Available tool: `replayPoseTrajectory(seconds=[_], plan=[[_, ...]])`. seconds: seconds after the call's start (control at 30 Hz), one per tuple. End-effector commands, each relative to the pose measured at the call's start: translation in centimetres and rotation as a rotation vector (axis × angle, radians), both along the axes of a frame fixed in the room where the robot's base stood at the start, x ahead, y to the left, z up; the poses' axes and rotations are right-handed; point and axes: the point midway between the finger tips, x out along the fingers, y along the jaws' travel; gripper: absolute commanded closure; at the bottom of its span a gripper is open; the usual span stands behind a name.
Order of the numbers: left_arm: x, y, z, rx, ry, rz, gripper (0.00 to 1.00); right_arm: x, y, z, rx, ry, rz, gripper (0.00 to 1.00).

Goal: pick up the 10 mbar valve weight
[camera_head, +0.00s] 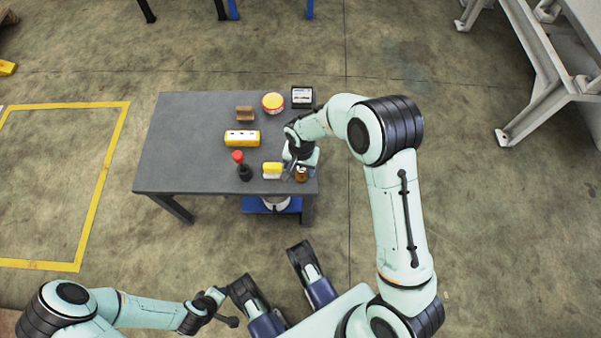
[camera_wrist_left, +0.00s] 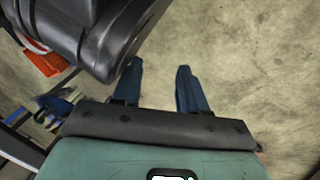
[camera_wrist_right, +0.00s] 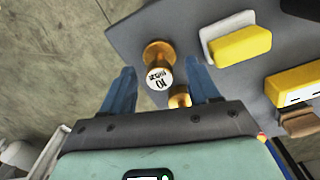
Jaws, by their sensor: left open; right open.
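The 10 mbar valve weight (camera_wrist_right: 158,65) is a brass knob-shaped piece with a white label on its end, reading 10 upside down in the right wrist view. A second brass piece (camera_wrist_right: 180,97) shows just below it, partly hidden by my right gripper's body. My right gripper (camera_wrist_right: 160,68) is open, its blue fingers on either side of the labelled weight in the picture; contact cannot be told. In the head view a brass piece (camera_head: 301,175) shows at the table's front right corner, beside my right gripper (camera_head: 292,171). My left gripper (camera_wrist_left: 159,66) is open and empty over the floor.
The grey table (camera_head: 185,135) also holds a yellow-and-white block (camera_head: 272,170), a red-topped black item (camera_head: 241,167), a yellow box (camera_head: 242,138), a brown block (camera_head: 244,113), a round container (camera_head: 272,102) and a black-framed box (camera_head: 302,97). Its left side is bare.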

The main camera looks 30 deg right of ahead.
Motion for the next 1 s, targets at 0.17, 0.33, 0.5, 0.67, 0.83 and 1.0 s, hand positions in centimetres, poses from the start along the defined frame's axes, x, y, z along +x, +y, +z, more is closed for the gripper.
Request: replayPoseTrajectory(seconds=[0.17,0.33,0.5,0.67,0.83,1.0], plan=[[-1.1,0.2,-0.9,-0.001,0.035,0.003,0.57,0.0,-0.1,-1.6,-0.001,0.001,0.000,0.39],[-1.0,0.2,-0.8,-0.001,0.034,0.003,0.57,0.0,-0.1,-1.5,0.000,0.000,0.000,0.46],[-1.0,0.2,-0.8,-0.001,0.033,0.003,0.57,0.0,-0.1,-1.5,0.000,0.000,0.000,1.00],[-1.0,0.2,-0.8,0.000,0.032,0.003,0.57,0.0,-0.1,-1.4,-0.001,-0.001,0.000,1.00],[-0.8,0.1,-0.6,-0.001,0.027,0.002,0.57,0.0,-0.1,-1.1,0.000,-0.001,0.000,1.00],[0.5,-0.1,0.7,0.001,-0.017,0.000,0.57,0.0,0.0,1.5,0.001,-0.005,0.000,1.00]])
